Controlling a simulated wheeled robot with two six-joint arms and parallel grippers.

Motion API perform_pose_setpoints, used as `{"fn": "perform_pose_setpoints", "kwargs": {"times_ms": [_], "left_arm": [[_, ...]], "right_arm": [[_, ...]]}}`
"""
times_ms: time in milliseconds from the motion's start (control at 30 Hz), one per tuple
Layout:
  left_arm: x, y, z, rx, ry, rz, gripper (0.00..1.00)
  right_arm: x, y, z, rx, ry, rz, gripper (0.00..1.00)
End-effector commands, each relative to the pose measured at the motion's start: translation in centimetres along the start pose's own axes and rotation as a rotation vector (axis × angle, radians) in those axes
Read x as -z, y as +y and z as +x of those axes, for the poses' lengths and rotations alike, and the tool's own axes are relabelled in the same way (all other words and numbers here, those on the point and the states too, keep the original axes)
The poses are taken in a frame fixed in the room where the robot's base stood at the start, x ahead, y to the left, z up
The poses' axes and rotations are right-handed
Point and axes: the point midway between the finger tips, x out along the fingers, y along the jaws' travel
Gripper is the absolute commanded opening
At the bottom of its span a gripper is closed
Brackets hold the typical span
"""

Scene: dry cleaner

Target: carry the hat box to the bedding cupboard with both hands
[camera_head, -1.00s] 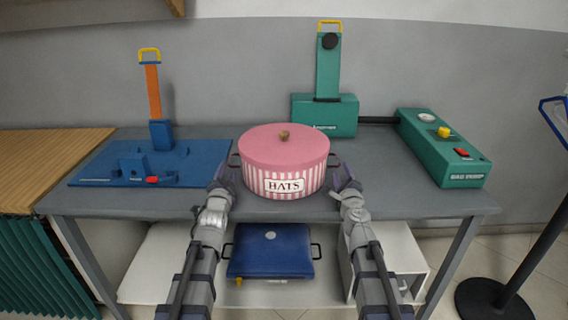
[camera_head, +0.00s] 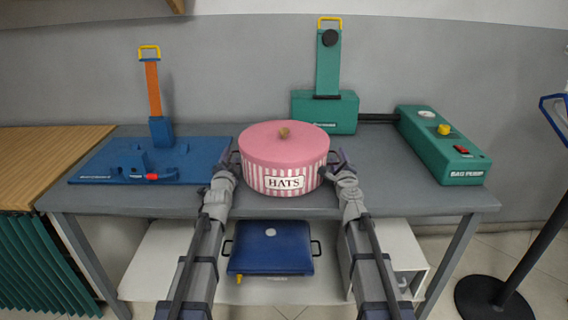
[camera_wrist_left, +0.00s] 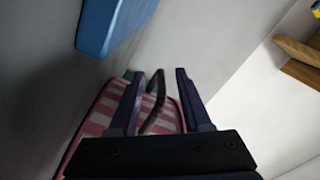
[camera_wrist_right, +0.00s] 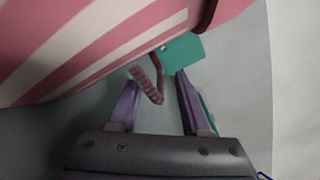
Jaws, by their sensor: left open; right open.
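The hat box (camera_head: 284,155) is round and pink, with striped sides, a "HATS" label and a knobbed lid. It stands upright on the grey table. My left gripper (camera_head: 230,163) is at its left handle; in the left wrist view that dark handle (camera_wrist_left: 153,108) shows between the open fingers (camera_wrist_left: 160,74). My right gripper (camera_head: 340,160) is at the right side; in the right wrist view the right handle (camera_wrist_right: 150,82) lies between the open fingers (camera_wrist_right: 157,82), nearer the left one. I cannot make out a bedding cupboard.
The grey table (camera_head: 400,200) also holds a blue device (camera_head: 105,165) at left, a green press (camera_head: 325,112) behind and a green bag pump (camera_head: 440,145) at right. A blue case (camera_head: 270,250) sits on the shelf below. A dark stand (camera_head: 520,260) is at right.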

Motion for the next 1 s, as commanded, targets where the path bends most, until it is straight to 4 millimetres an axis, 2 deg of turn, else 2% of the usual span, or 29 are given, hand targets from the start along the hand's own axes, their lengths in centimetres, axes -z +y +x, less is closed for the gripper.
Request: {"fn": "perform_pose_setpoints", "kwargs": {"times_ms": [100,400,833,1000], "left_arm": [[0.02,0.01,0.58,0.0,0.0,-0.001,0.48],[0.01,0.01,0.6,0.0,0.0,-0.001,0.48],[0.0,-0.02,0.59,0.001,0.0,-0.001,0.01],[0.0,-0.04,0.59,0.001,0.0,-0.001,0.0]], "right_arm": [[-0.01,0.01,0.57,0.0,0.0,0.0,0.48],[-0.01,0.01,0.59,0.0,0.0,0.001,0.48],[0.01,-0.02,0.59,0.0,0.0,0.001,0.01],[0.03,-0.04,0.58,0.001,0.001,0.001,0.0]]}}
